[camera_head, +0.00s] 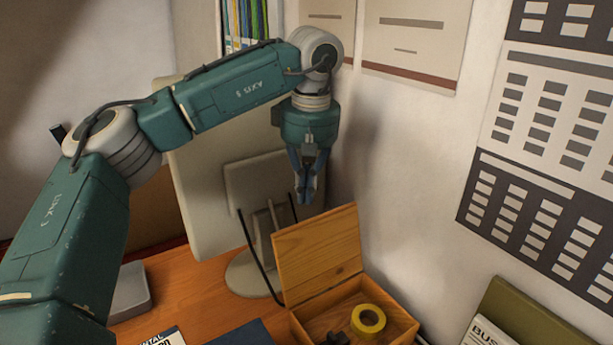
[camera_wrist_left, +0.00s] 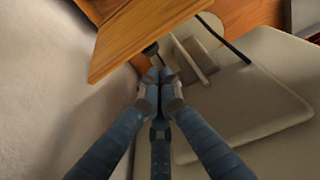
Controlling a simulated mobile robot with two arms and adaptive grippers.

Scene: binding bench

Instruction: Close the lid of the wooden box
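The wooden box (camera_head: 300,329) stands on the desk at the bottom of the head view, partly cut off by the frame edge. Its lid (camera_head: 318,248) is open and stands raised on the box's far left side. My left gripper (camera_head: 307,200) hangs pointing down, just above and behind the lid's top edge. In the left wrist view its fingertips (camera_wrist_left: 160,76) are together with nothing between them, near the edge of the lid (camera_wrist_left: 140,38). I cannot tell whether they touch it. My right gripper is not in view.
A yellow tape roll (camera_head: 368,320) and a dark object (camera_head: 337,339) are in the box. A monitor (camera_head: 205,190), seen from behind, stands left of my left gripper. A wall (camera_head: 400,190) is close at the right. An olive binder (camera_head: 535,315) is at lower right.

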